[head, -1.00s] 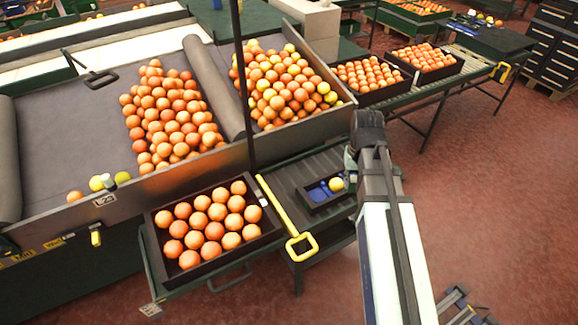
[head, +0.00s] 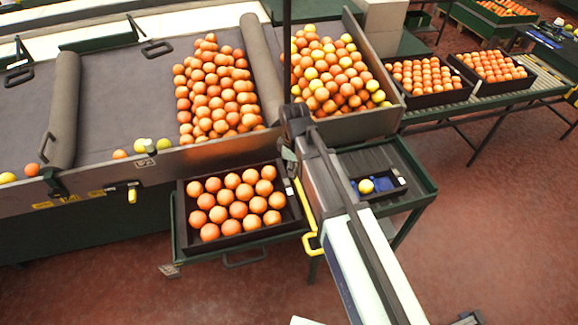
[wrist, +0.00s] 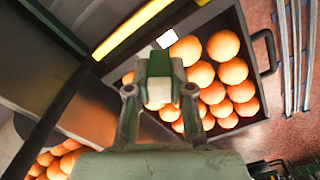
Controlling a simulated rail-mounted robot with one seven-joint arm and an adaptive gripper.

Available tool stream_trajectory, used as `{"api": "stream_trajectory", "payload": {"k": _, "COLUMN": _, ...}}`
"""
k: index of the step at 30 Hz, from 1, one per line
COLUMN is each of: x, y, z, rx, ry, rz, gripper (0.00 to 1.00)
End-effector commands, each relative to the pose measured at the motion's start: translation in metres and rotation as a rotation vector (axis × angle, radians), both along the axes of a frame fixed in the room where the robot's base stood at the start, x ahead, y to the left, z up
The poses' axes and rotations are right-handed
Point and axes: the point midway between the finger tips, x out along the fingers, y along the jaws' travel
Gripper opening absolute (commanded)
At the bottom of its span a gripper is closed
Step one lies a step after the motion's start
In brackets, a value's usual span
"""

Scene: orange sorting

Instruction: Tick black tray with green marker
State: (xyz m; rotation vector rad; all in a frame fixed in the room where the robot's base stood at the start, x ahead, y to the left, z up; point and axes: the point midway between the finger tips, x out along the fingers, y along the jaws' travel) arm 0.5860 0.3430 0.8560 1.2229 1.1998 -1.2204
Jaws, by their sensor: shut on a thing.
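The black tray (head: 250,238) is filled with oranges and sits on a green stand below the sorting table; its dark wall (wrist: 248,30) also shows in the wrist view. A small white label (head: 289,190) is on the tray's right rim, and it shows in the wrist view (wrist: 167,39). My gripper (wrist: 158,92) is shut on a small dark green and whitish thing, apparently the green marker (wrist: 158,66). In the head view my gripper (head: 288,158) is over the tray's back right corner, partly hidden by my arm. I cannot tell whether the marker touches the tray.
A yellow bar (head: 307,215) runs beside the tray's right side. A small dark box (head: 398,190) with a yellow fruit stands right of my arm. The sorting table (head: 110,100) with orange piles lies behind. A thin dark post (head: 287,60) rises near my gripper.

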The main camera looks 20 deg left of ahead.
Motion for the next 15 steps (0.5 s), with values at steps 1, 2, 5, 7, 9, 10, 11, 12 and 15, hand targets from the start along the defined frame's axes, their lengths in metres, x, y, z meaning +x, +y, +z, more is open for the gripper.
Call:
{"api": "stream_trajectory", "payload": {"k": 1, "x": -0.002, "y": 0.008, "z": 0.0, "rx": 0.0, "ry": 0.0, "rz": 0.03, "gripper": 0.0}}
{"api": "stream_trajectory", "payload": {"k": 2, "x": -0.003, "y": 0.01, "z": -0.001, "rx": 0.0, "ry": 0.0, "rz": 0.043, "gripper": 0.0}}
{"api": "stream_trajectory", "payload": {"k": 5, "x": -0.005, "y": 0.014, "z": -0.003, "rx": 0.0, "ry": 0.0, "rz": 0.064, "gripper": 0.0}}
{"api": "stream_trajectory", "payload": {"k": 7, "x": -0.005, "y": 0.014, "z": -0.006, "rx": 0.0, "ry": 0.0, "rz": 0.067, "gripper": 0.0}}
{"api": "stream_trajectory", "payload": {"k": 9, "x": -0.005, "y": 0.014, "z": -0.009, "rx": 0.0, "ry": 0.0, "rz": 0.066, "gripper": 0.0}}
{"api": "stream_trajectory", "payload": {"k": 10, "x": -0.005, "y": 0.014, "z": -0.011, "rx": 0.0, "ry": 0.0, "rz": 0.065, "gripper": 0.0}}
{"api": "stream_trajectory", "payload": {"k": 11, "x": -0.005, "y": 0.014, "z": -0.012, "rx": 0.0, "ry": 0.0, "rz": 0.065, "gripper": 0.0}}
{"api": "stream_trajectory", "payload": {"k": 12, "x": -0.005, "y": 0.014, "z": -0.015, "rx": 0.0, "ry": 0.0, "rz": 0.065, "gripper": 0.0}}
{"api": "stream_trajectory", "payload": {"k": 15, "x": -0.005, "y": 0.014, "z": -0.023, "rx": 0.0, "ry": 0.0, "rz": 0.064, "gripper": 0.0}}
